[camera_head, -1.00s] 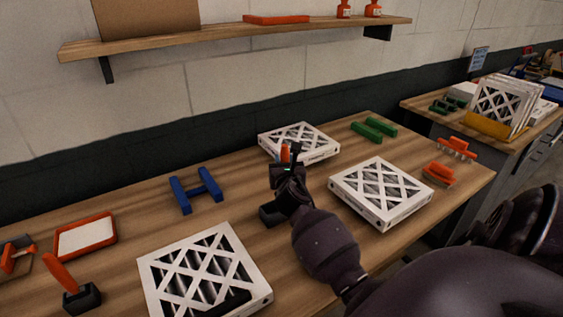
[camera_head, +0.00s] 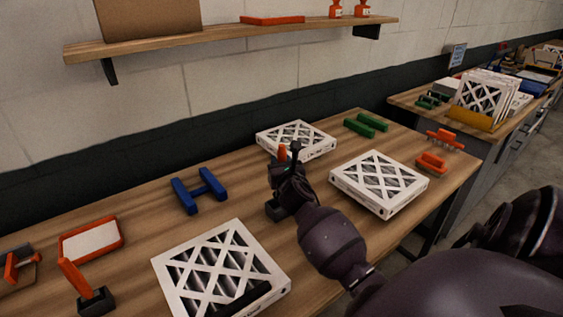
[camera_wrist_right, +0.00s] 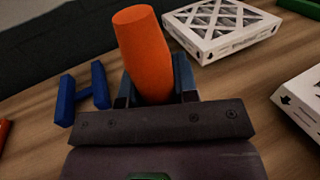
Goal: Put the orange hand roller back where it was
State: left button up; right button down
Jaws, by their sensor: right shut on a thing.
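An orange handle (camera_wrist_right: 145,55), which I take as the hand roller's, stands upright between the fingers of my right gripper (camera_wrist_right: 155,95) in the right wrist view. The gripper is shut on it. In the head view the right gripper (camera_head: 284,168) is over the middle of the table, with a bit of the orange handle (camera_head: 282,153) showing above it. A dark block (camera_head: 276,210) shows just below the gripper; I cannot tell whether it belongs to the roller or whether it touches the table. My left gripper is not in view.
White boxed filters stand behind (camera_head: 296,140), right (camera_head: 379,184) and front left (camera_head: 221,270) of the gripper. A blue H-shaped piece (camera_head: 199,189) lies left. Another orange-handled tool (camera_head: 72,275) and an orange tray (camera_head: 91,241) are far left. Bare wood lies between blue piece and gripper.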

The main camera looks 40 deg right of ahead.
pick_arm(q)
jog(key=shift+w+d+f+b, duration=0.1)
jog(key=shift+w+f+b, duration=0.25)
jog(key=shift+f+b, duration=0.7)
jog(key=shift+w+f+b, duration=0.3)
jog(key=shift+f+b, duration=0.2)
jog(key=shift+b, duration=0.95)
pick_arm(e)
notch_tip(320, 180, down, 6)
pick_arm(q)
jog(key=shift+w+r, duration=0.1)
pick_arm(e)
jog(key=shift+a+f, duration=0.1)
jog(key=shift+a, duration=0.05)
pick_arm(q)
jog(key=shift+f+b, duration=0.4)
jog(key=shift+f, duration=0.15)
pick_arm(e)
jog(key=shift+f, duration=0.55)
jog(key=c, duration=0.8)
grip_release()
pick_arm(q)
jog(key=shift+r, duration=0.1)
pick_arm(e)
jog(key=v, duration=1)
jog(key=shift+s+a, duration=0.15)
jog(key=shift+s, duration=0.25)
